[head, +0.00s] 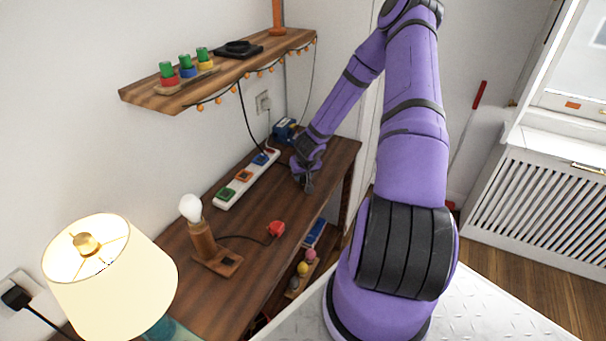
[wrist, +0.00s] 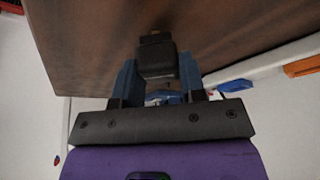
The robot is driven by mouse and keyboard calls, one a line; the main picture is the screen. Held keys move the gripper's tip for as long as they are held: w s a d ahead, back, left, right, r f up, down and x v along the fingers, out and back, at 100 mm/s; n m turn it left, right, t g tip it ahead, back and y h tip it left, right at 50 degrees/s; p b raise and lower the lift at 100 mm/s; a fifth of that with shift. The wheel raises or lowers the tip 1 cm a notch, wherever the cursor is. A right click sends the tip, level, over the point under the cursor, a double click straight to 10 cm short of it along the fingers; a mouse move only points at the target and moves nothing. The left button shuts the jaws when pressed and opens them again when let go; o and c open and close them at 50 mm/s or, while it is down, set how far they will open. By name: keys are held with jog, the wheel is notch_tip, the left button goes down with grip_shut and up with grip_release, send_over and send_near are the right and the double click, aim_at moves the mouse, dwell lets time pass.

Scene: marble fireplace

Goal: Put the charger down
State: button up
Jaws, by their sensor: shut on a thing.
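The charger (wrist: 157,58) is a small dark block between my gripper's two fingers in the wrist view. My gripper (wrist: 158,75) is shut on it, with one finger on each side. In the head view my gripper (head: 305,178) is low over the far right part of the wooden table (head: 262,205), to the right of the power strip. The charger is close to the brown tabletop; I cannot tell whether it touches it. In the head view the charger is hard to tell from the dark gripper.
A white power strip (head: 232,194) with coloured sockets lies along the wall side. A blue device (head: 285,128) is at the table's far end. A bulb on a wooden stand (head: 200,235), a red plug (head: 276,229) and a lamp (head: 110,270) are nearer. A shelf (head: 220,75) hangs above.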

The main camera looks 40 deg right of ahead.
jog(key=shift+f, duration=0.55)
jog(key=o, duration=0.9)
jog(key=shift+r, duration=0.1)
